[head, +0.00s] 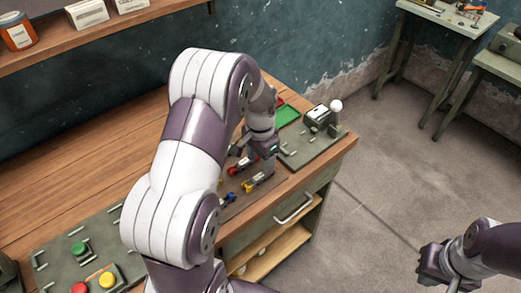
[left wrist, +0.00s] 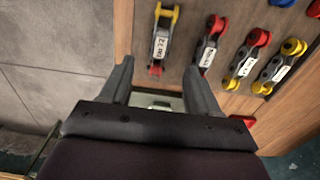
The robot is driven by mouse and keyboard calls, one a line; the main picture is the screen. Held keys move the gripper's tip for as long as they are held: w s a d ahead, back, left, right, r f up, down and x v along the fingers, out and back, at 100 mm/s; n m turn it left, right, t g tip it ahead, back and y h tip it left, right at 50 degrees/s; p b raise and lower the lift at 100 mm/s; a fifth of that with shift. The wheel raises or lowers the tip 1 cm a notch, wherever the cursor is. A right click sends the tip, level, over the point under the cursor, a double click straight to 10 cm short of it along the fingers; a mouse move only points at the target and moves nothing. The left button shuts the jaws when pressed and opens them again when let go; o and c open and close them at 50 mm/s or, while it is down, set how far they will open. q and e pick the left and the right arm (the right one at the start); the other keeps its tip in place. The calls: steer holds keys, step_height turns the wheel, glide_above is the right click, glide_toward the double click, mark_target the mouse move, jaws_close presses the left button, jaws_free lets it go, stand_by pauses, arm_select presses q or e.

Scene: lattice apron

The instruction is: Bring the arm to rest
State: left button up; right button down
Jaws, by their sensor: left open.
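My left arm reaches over the wooden workbench (head: 95,145). Its gripper (head: 258,152) is above the brown board with coloured, labelled pieces near the bench's right end. In the left wrist view my left gripper (left wrist: 160,78) has its fingers spread wide. A piece with a yellow top and red lower part (left wrist: 160,42) lies in line with the gap, beyond the fingertips; nothing shows clasped. My right gripper (head: 437,265) hangs over the floor at the lower right, clear of the bench; its finger opening is not clear.
More red and yellow labelled pieces (left wrist: 245,60) lie beside the left gripper. A green tray (head: 287,114) and a panel with a white-knobbed lever (head: 336,106) are beyond it. A button panel (head: 55,250) is at lower left. The floor (head: 400,165) right of the bench is clear.

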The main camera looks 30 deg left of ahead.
arm_select(q)
step_height(320, 180, up, 7)
steer(key=s+d+f+n, duration=0.1)
steer(key=s+d+n, duration=0.1)
steer(key=s+d, duration=0.2)
steer(key=s+d+f+n+t, duration=0.1)
steer(key=s+d, duration=0.3)
steer(key=s, duration=0.6)
steer(key=shift+f+n, duration=0.5)
steer(key=shift+n, duration=0.2)
steer(key=shift+s, duration=0.15)
